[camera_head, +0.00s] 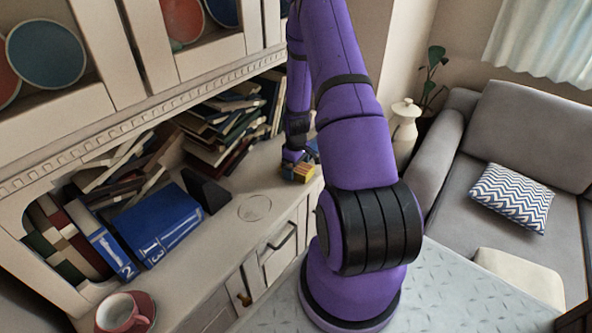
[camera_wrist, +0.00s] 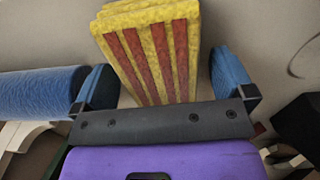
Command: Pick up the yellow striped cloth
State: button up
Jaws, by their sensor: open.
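The yellow striped cloth (camera_wrist: 150,50) is a thick yellow block-like piece with red stripes. In the wrist view it fills the space between the two blue finger pads of my gripper (camera_wrist: 163,78), with a visible gap on its right side. The left side gap is narrower. In the head view the cloth (camera_head: 300,173) lies on the cabinet top, right under my gripper (camera_head: 293,157), near the front edge. My gripper is open around the cloth. Its far underside is hidden.
Blue binders (camera_head: 158,230) and stacked books (camera_head: 215,130) stand along the cabinet. A red cup (camera_head: 118,312) on a saucer is at lower left. A cream vase (camera_head: 404,125) stands beyond my arm. A blue roll-shaped thing (camera_wrist: 38,93) lies left of the cloth.

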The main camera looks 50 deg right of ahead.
jog(key=c, duration=1)
jog(key=shift+o, duration=0.2)
jog(key=shift+r, duration=0.15)
jog(key=shift+r, duration=0.6)
notch_tip(320, 180, up, 2)
jog(key=shift+w, duration=0.1)
jog(key=s+a+r, duration=0.1)
jog(key=s+a, duration=0.9)
jog(key=s, duration=0.2)
jog(key=shift+a+r, duration=0.25)
jog(key=shift+a, duration=0.05)
